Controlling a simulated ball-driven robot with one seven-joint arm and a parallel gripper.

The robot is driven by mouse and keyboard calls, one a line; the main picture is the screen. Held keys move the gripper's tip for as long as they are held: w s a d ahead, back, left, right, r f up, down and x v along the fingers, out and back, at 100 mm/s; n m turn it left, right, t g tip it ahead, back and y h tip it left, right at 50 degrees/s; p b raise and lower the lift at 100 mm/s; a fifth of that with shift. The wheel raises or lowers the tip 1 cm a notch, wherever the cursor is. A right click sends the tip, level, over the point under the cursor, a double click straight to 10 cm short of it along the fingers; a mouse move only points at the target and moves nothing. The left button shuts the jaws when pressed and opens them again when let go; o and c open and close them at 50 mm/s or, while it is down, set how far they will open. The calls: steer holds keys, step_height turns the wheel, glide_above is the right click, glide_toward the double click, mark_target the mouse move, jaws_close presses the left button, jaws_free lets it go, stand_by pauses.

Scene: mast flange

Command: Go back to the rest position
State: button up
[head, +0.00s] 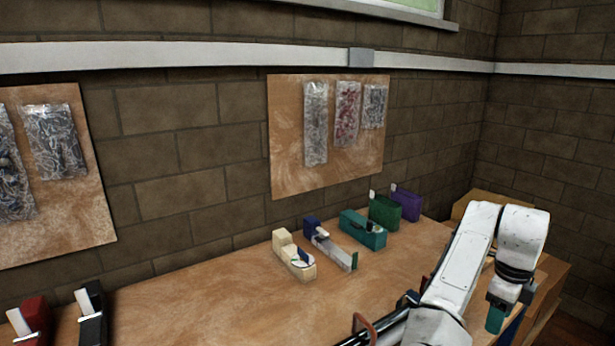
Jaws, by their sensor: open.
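My white arm rises from the bottom edge at the right of the head view and bends over at the top. My gripper (501,303) hangs down from it, small and dark, near the right end of the wooden bench (220,300). A small teal-green piece (495,319) shows at the gripper's tip. I cannot tell whether it is part of the gripper or a thing behind it. The fingers are too small to make out clearly, with no held object plain to see.
On the bench stand a cream holder (294,257), a blue-and-grey one (331,247), a teal one (363,231), and green (396,209) and purple (407,202) boxes. Red (33,314) and black (93,311) holders stand at left. The bench's middle is clear.

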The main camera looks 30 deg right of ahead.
steer(key=s+a+f+n+h, duration=0.25)
steer(key=a+f+n, duration=0.35)
steer(key=n, duration=0.4)
steer(key=s+a+f+n+h, duration=0.1)
steer(key=s+a+f+n, duration=0.2)
steer(key=a+f+n, duration=0.45)
steer(key=s+a+f+n+y, duration=0.2)
steer(key=s+a+n, duration=0.3)
steer(key=a+n, duration=0.3)
steer(key=s+a+f+n+t+y, duration=0.1)
steer(key=s+a+f+n, duration=0.3)
steer(key=a+n, duration=0.4)
steer(key=shift+s+a+y, duration=0.55)
steer(key=shift+s+a, duration=0.15)
steer(key=shift+a, duration=0.5)
